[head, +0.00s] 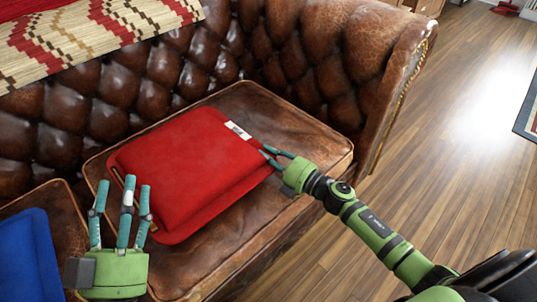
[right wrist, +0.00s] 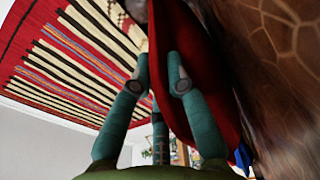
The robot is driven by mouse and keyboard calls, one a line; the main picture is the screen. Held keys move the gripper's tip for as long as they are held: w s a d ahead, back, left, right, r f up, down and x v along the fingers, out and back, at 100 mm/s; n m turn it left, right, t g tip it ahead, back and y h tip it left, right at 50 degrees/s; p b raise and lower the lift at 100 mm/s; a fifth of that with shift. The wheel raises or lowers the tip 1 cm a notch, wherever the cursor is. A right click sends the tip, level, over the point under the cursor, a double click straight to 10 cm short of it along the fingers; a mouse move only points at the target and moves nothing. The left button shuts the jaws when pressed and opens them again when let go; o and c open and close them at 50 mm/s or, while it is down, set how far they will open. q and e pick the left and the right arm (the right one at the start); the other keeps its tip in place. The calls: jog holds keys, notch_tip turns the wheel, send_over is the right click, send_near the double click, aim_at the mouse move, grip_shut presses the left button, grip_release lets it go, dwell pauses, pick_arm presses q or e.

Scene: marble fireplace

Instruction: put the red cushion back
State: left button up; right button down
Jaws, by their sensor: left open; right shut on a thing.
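The red cushion (head: 190,165) lies flat on a brown leather seat (head: 315,145) of the sofa, with a white label near its far right corner. My right gripper (head: 270,157) comes in from the right and is shut on the cushion's right edge. In the right wrist view the red fabric (right wrist: 200,85) runs up by the fingers (right wrist: 160,75) of that gripper. My left gripper (head: 122,190) is open and empty, its fingers pointing up the picture, in front of the cushion's left side. Whether its fingers touch the cushion I cannot tell.
The tufted sofa back (head: 150,90) rises behind the seat, and the sofa arm (head: 385,75) bounds it on the right. A patterned throw (head: 85,40) hangs over the back. A blue cushion (head: 28,260) lies at the lower left. Wooden floor (head: 455,130) is open to the right.

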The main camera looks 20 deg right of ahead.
jog(key=c, duration=1.2)
grip_release()
pick_arm(q)
jog(key=shift+s+r, duration=0.1)
jog(key=shift+r, duration=0.05)
